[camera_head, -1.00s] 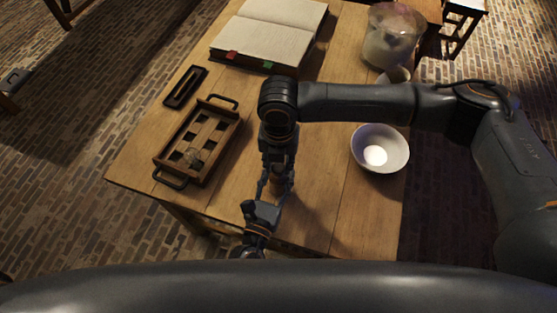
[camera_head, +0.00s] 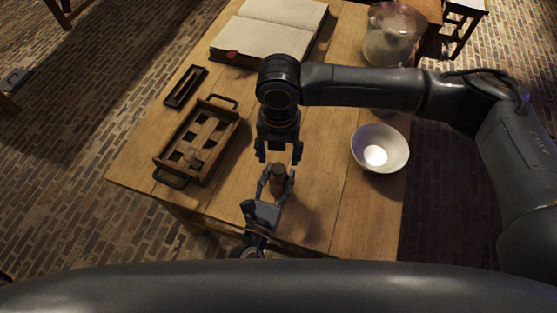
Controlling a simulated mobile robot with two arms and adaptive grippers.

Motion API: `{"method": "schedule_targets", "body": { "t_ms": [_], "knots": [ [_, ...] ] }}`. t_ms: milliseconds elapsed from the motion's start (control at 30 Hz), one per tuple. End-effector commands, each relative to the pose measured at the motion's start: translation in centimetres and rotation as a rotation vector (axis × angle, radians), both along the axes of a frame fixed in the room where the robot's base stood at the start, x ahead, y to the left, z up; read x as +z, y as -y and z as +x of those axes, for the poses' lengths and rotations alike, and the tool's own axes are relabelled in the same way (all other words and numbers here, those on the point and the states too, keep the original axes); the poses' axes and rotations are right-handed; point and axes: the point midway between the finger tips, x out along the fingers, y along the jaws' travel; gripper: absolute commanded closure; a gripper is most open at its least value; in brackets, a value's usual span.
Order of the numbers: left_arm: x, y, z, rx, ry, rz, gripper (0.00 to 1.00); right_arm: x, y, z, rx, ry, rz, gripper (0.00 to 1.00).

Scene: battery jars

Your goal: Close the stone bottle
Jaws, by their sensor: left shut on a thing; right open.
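The small brown stone bottle (camera_head: 278,176) stands upright near the front edge of the wooden table. My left gripper (camera_head: 276,184) comes in from the front and is shut on the bottle, one finger on each side. My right gripper (camera_head: 279,156) is open and empty, pointing down just behind and above the bottle, apart from it. The bottle's top shows brown and dark; it is too small to tell a stopper or lid from the body.
A wooden tray (camera_head: 208,108) with compartments and a small dark holder (camera_head: 186,87) lie at left. An open book (camera_head: 262,40) lies behind. A white bowl (camera_head: 394,139) and a large glass jar (camera_head: 391,48) stand at right. The wooden table (camera_head: 325,190) is clear around the bottle.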

Motion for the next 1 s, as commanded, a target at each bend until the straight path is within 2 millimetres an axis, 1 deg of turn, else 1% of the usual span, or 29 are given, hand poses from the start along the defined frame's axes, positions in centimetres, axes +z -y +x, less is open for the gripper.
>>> {"method": "schedule_targets", "body": {
  "t_ms": [33, 100, 200, 300, 400, 500, 733, 767, 800, 867, 900, 1000],
  "knots": [
    [0.0, 0.0, 0.0, 0.0, -0.001, 0.0, 1.0, 1.3, 0.0, 0.0, 0.002, 0.003, 0.003, 0.43],
    [0.0, 0.0, 0.0, 0.0, -0.001, 0.0, 1.0, 2.8, 0.0, 0.1, 0.0, 0.003, 0.003, 0.43],
    [0.0, 0.0, 0.0, 0.0, -0.001, 0.0, 1.0, 4.6, 0.0, 0.0, 0.001, 0.002, 0.002, 0.43],
    [0.0, 0.0, 0.0, 0.0, -0.001, 0.0, 1.0, 6.0, 0.0, 0.0, 0.0, 0.002, 0.002, 0.43],
    [0.0, 0.0, 0.0, 0.0, -0.001, 0.0, 1.0, 6.8, 0.0, 0.0, 0.0, 0.0, 0.0, 0.43],
    [0.0, 0.0, 0.0, 0.0, -0.001, 0.0, 1.0, 7.2, 0.0, 0.0, 0.0, 0.001, 0.0, 0.43],
    [0.0, 0.0, 0.0, 0.0, -0.001, 0.0, 1.0, 7.2, 0.0, 0.0, 0.0, 0.0, 0.0, 0.43],
    [0.0, 0.0, 0.0, 0.0, -0.001, 0.0, 0.55, 7.2, 0.0, 0.0, 0.0, 0.0, 0.0, 0.43],
    [0.0, 0.0, 0.0, 0.0, -0.001, 0.0, 0.47, 7.2, 0.0, 0.0, 0.0, 0.0, 0.0, 0.43],
    [0.0, 0.0, 0.0, 0.0, -0.001, 0.0, 0.34, 7.2, 0.0, 0.0, 0.0, 0.0, 0.0, 0.43],
    [0.0, 0.0, 0.0, 0.0, -0.001, 0.0, 0.3, 7.2, 0.0, 0.0, 0.0, 0.0, 0.0, 0.43],
    [0.0, 0.0, 0.0, 0.0, 0.0, 0.0, 0.3, 7.2, 0.0, 0.0, 0.0, 0.0, 0.0, 0.43]
  ]
}}
